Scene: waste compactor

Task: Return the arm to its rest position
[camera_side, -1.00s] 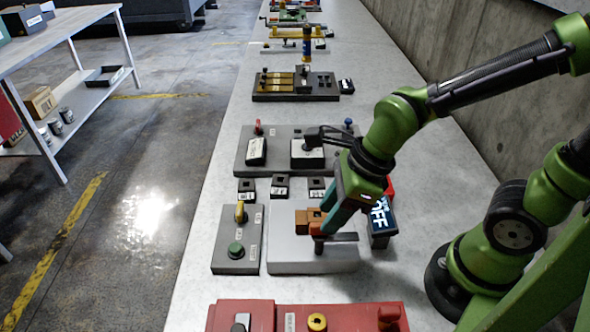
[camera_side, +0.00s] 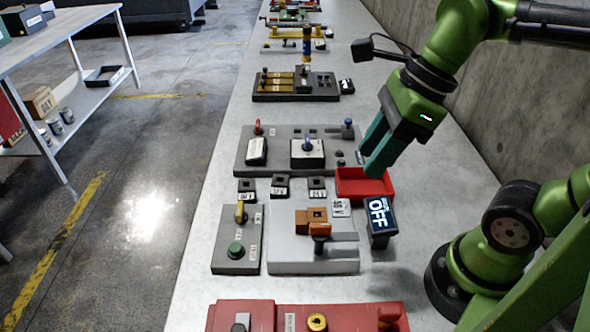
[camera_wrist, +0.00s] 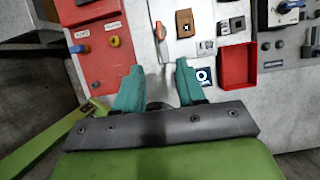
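My gripper (camera_side: 375,153) is raised above the bench, to the right of the grey panel and over the red tray. Its teal fingers stand apart in the wrist view (camera_wrist: 158,72), with nothing between them. The waste compactor appears to be the pale block (camera_side: 290,258) with an orange part (camera_side: 312,222) and a grey lever on it. The orange-brown part (camera_wrist: 186,24) also shows in the wrist view.
A red open tray (camera_side: 352,184) lies below my fingers and looks empty. A grey panel with switches (camera_side: 275,158) lies left of it. A grey box with a green button (camera_side: 236,250) and a red panel (camera_side: 245,313) are nearer. A concrete wall (camera_side: 480,110) runs along the right.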

